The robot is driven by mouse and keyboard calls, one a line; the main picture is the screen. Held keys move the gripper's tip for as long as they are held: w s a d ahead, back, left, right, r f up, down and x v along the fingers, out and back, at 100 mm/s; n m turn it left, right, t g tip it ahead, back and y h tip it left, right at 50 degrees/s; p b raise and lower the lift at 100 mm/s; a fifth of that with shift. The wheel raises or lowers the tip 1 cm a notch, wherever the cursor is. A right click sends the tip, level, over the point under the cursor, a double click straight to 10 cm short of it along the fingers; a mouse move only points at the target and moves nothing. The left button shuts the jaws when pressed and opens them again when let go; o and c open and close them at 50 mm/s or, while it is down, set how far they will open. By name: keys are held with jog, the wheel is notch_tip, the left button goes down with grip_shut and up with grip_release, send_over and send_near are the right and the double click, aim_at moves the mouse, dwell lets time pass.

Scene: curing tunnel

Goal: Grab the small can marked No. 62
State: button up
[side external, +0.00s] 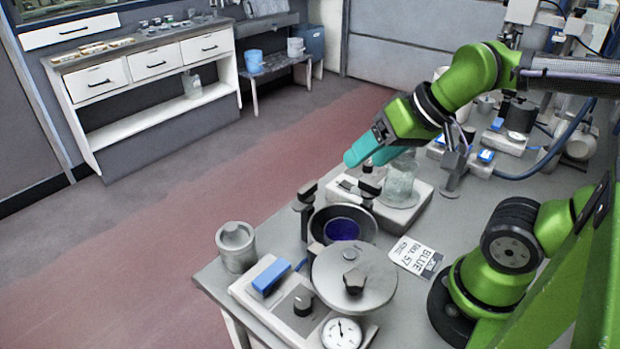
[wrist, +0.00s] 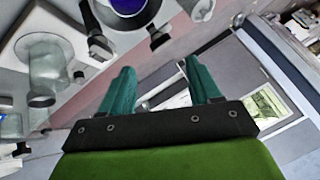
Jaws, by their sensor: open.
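No marking "No. 62" is readable in either view. A small grey metal can (side external: 236,247) stands upright at the table's left corner in the side view; I see no number on it. My gripper (side external: 364,158) is in the air above the table's far edge, to the upper right of that can and well apart from it. Its teal fingers are apart with nothing between them, as the wrist view (wrist: 158,65) also shows.
A glass jar (side external: 399,180) on a white base stands just below my gripper. A dark pot with blue contents (side external: 342,229), a round metal lid (side external: 353,277), a dial gauge (side external: 342,334) and a card reading "BLUE" and "57" (side external: 416,256) crowd the table. Floor (side external: 200,215) lies beyond its left edge.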

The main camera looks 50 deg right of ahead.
jog(key=o, duration=0.4)
jog(key=g+h, duration=0.2)
jog(key=g, duration=0.5)
send_near(341, 238)
jog(key=s+a, duration=0.1)
jog(key=s+a+f, duration=0.1)
jog(key=a, duration=0.1)
jog(key=shift+f, duration=0.15)
jog(key=shift+w+d+f, duration=0.1)
jog(key=shift+f, duration=1.2)
jog(key=shift+w+d+f, duration=0.1)
jog(key=shift+f, duration=1.2)
